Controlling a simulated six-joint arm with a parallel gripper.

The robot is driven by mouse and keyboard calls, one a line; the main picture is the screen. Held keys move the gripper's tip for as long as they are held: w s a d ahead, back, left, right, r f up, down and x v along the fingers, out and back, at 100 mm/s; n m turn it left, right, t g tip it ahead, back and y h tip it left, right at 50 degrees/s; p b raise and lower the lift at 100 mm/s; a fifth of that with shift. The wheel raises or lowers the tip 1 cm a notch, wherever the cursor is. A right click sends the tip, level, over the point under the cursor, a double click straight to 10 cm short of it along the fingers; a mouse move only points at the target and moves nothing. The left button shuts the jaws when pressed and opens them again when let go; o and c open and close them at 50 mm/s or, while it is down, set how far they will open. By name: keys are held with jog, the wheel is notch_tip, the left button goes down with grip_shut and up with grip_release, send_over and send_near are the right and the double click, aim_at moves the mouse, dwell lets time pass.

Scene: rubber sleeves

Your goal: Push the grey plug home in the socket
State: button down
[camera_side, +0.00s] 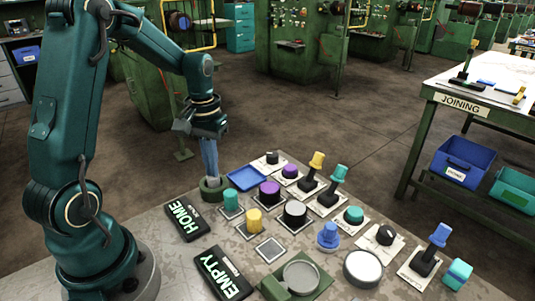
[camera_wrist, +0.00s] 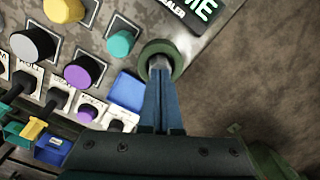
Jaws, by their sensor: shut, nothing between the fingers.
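The socket is a dark green round ring (camera_side: 214,188) at the back left of the bench; it also shows in the wrist view (camera_wrist: 178,55). My gripper (camera_side: 211,178) points down at it, its two blue fingers together with nothing held. The fingertips (camera_wrist: 160,76) reach the ring's opening and cover much of it. A small grey patch (camera_wrist: 158,62) shows inside the ring at the tips, which looks like the grey plug. I cannot tell how deep it sits or whether the fingers touch it.
A HOME sign (camera_side: 186,221) and an EMPTY sign (camera_side: 222,274) lie at the left. A blue tray (camera_side: 247,177), teal knob (camera_side: 231,201) and purple knob (camera_side: 269,190) stand close right of the socket. Several levers and knobs fill the right side.

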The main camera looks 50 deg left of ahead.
jog(key=shift+r, duration=0.15)
notch_tip(320, 180, up, 7)
dwell(0.9)
jog(key=s+d+r+m+t, duration=0.3)
jog(key=d+r, duration=0.3)
jog(key=d, duration=0.3)
jog(key=s+d+f+m+t, duration=0.2)
jog(key=s+d+f+m, duration=0.1)
jog(key=s+d, duration=0.2)
jog(key=shift+s+d+t, duration=0.2)
jog(key=shift+s+t, duration=0.1)
jog(key=shift+s, duration=0.6)
